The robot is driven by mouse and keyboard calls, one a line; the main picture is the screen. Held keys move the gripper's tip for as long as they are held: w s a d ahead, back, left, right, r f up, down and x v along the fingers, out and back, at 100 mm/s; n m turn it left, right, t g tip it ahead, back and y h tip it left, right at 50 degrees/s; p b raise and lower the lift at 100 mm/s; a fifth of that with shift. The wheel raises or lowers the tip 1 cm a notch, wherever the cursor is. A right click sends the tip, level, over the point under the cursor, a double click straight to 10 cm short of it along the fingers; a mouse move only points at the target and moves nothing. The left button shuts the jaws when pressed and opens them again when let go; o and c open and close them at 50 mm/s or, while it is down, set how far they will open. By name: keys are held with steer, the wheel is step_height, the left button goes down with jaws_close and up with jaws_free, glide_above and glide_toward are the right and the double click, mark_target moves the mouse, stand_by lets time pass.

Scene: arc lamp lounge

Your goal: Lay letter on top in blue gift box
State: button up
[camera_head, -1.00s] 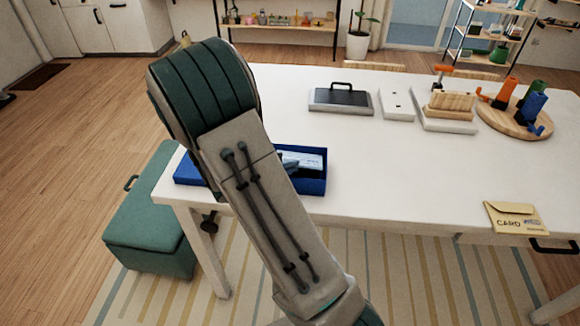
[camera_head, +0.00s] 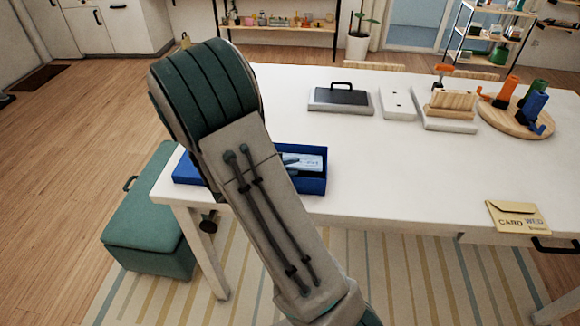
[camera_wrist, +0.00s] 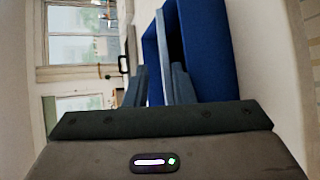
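The open blue gift box (camera_head: 313,184) stands at the table's near left edge. A white and light-blue printed item (camera_head: 304,162) lies in it, partly hidden by my arm; I cannot tell whether this is the letter. A flat blue piece (camera_head: 187,171), perhaps the lid, shows left of my arm. My gripper is hidden behind my arm in the head view. In the wrist view, my gripper's dark fingers (camera_wrist: 160,82) point toward the blue box (camera_wrist: 205,50), with a thin grey strip between them. Whether they hold anything is unclear.
A black-handled tray (camera_head: 341,99), white plates and a round wooden board (camera_head: 515,120) with coloured pieces stand farther back. A green bench (camera_head: 150,215) is at the left.

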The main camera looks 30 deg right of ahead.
steer(key=r+v, duration=0.1)
steer(key=v, duration=1.1)
steer(key=s+d+r+m+g+y, duration=0.1)
steer(key=s+m+g+y, duration=0.15)
steer(key=s, duration=0.25)
steer(key=s+d+r+m+g+y, duration=0.1)
steer(key=s+d+r+y, duration=0.1)
steer(key=s+y, duration=0.25)
steer(key=s+a+r+m+t+y, duration=0.2)
steer(key=s+a+r+t+y, duration=0.1)
steer(key=s+a+y, duration=0.3)
steer(key=shift+v, duration=0.75)
steer(key=shift+s+d, duration=0.1)
